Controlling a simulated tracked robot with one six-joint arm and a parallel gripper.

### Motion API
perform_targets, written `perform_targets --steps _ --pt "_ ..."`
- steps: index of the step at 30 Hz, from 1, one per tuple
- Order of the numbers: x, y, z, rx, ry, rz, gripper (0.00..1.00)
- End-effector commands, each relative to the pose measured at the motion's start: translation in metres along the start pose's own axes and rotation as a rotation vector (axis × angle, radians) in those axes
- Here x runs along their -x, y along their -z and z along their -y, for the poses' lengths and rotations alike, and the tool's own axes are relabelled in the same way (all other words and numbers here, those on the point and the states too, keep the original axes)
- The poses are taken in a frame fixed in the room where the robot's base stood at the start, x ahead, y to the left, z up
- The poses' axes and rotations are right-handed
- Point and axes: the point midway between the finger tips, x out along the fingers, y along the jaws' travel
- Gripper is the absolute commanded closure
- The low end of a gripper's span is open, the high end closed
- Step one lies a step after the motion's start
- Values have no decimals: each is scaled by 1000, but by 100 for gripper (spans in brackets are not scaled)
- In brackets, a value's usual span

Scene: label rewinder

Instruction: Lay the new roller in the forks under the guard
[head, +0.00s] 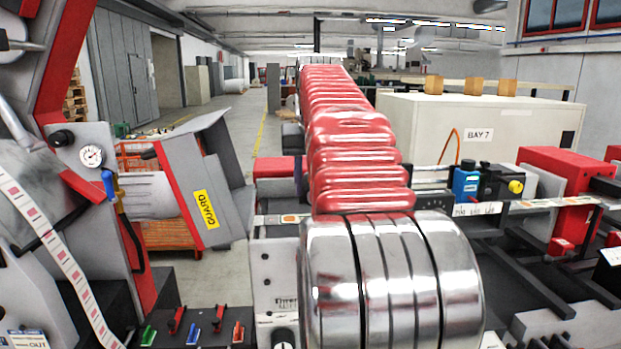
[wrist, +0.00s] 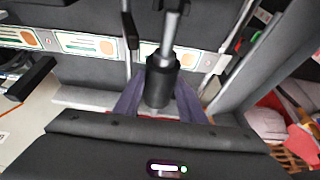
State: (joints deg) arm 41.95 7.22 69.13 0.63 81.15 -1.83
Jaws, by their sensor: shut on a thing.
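The roller (wrist: 161,80), a dark cylinder with a bright metal shaft, shows in the wrist view. Its shaft points toward the top of the picture. My gripper (wrist: 157,103) is shut on the roller, with a grey-purple finger on either side of it. The guard (head: 212,188) is a grey, red-edged panel with a yellow GUARD label, at the left in the head view. It hangs tilted. I cannot make out the forks in either view. My gripper and the roller are hidden in the head view behind my arm.
A label web (wrist: 90,45) runs behind the roller in the wrist view. In the head view, a pressure gauge (head: 92,155) stands left of the guard, with small coloured levers (head: 194,328) below. A beige BAY 7 cabinet (head: 425,120) stands at the right. Open floor lies behind the guard.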

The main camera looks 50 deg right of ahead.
Motion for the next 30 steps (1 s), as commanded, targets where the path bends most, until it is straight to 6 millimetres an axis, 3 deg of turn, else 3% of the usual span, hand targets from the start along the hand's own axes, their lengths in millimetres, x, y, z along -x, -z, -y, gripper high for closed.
perform_targets --steps 21,30 --pt "-35 -14 -1 -1 -1 -2 97" --pt "-38 -16 -1 -1 -1 -2 97"
